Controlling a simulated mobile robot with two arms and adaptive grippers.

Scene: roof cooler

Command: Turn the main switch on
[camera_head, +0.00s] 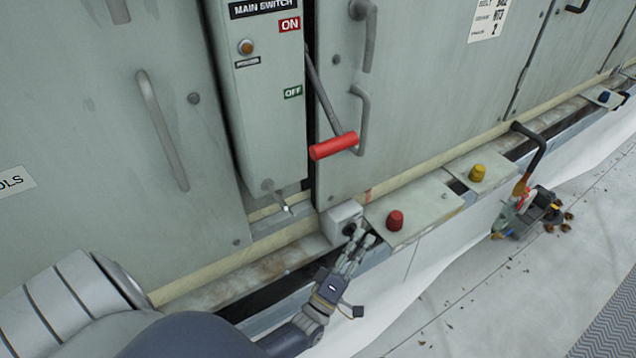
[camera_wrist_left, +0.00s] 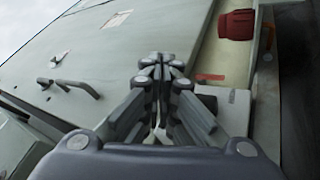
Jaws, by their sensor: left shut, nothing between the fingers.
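The main switch box (camera_head: 265,150) is a grey-green panel with a MAIN SWITCH label, a red ON label above and a green OFF label below. Its lever (camera_head: 322,98) runs down along the box's right side and ends in a red grip (camera_head: 333,146), lower than the OFF label. My left gripper (camera_head: 360,245) is below the red grip and apart from it, beside a small grey box with a black knob. In the left wrist view its fingers (camera_wrist_left: 160,64) are together with nothing between them. My right gripper is not in view.
The small grey box (camera_head: 341,217) is close to my left fingers. A red knob (camera_head: 395,220) and a yellow knob (camera_head: 477,172) stand on the ledge to the right. Door handles (camera_head: 162,130) stick out from the cabinets.

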